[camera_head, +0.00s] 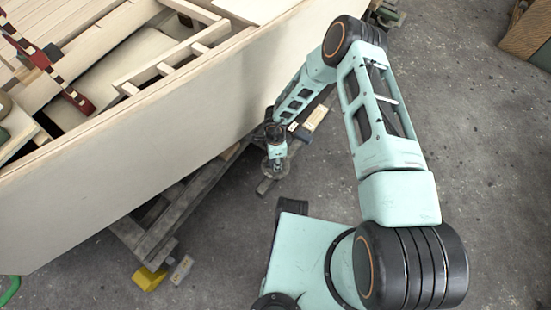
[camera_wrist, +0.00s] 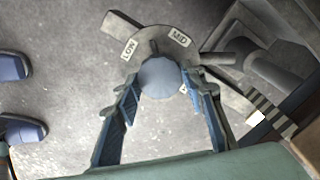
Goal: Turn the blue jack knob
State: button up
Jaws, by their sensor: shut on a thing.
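The blue jack knob (camera_wrist: 160,78) is a round grey-blue cap in the middle of the wrist view. It sits on a grey dial plate (camera_wrist: 135,62) with the labels LOW and MID showing; a further label is mostly hidden by the right finger. A small dark mark lies between LOW and MID. My gripper (camera_wrist: 164,85) is shut on the knob, one finger on each side. In the head view my gripper (camera_head: 277,160) points down beside the hull's lower edge, and it hides the knob there.
The pale plywood hull (camera_head: 120,150) rises close to the left of my arm, on a wooden cradle (camera_head: 190,200). A yellow block (camera_head: 149,277) lies by the cradle's near end. Dark blue rounded things (camera_wrist: 22,131) stand at the wrist view's left. The concrete floor at right is largely clear.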

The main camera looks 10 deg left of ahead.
jog(key=m, duration=0.7)
jog(key=m+p, duration=0.1)
jog(key=m, duration=0.5)
jog(key=shift+m, duration=0.4)
jog(key=m+p, duration=0.1)
jog(key=m, duration=1.2)
jog(key=shift+m+p, duration=0.3)
jog(key=shift+p, duration=0.05)
jog(key=o, duration=1.2)
jog(key=shift+c, duration=0.2)
